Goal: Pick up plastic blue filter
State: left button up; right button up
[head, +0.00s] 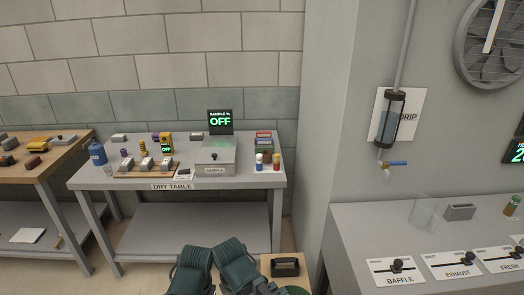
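No object is clearly marked as a plastic blue filter. A blue bottle-like container (97,153) stands at the left end of the dry table. A clear cylinder with bluish contents (389,122) and dark end caps hangs on the wall by the DRIP sign, with a small blue-handled tap (394,163) below it. Two dark green ribbed parts of my own arms show at the bottom centre. No fingertips can be made out, and both arms are well short of the tables.
The grey dry table (235,186) holds a sample box (215,156), small jars and blocks. A wooden table (30,164) stands at left. The right counter (350,228) has labelled sliders and a clear beaker (422,214). A wall corner separates the two areas.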

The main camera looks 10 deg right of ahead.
aim_at(261, 142)
jog(key=j+z, duration=0.3)
jog(key=j, duration=0.45)
jog(key=j+z, duration=0.3)
jog(key=j, duration=0.45)
jog(key=i+j+z, duration=0.35)
jog(key=j, duration=0.2)
jog(key=i+j+z, duration=0.15)
jog(key=j, duration=0.15)
jog(key=i+j+z, duration=0.2)
jog(key=j, duration=0.15)
jog(key=j+z, duration=0.15)
jog(key=j, duration=0.15)
jog(key=i+j+z, duration=0.45)
jog(key=i+j, duration=0.45)
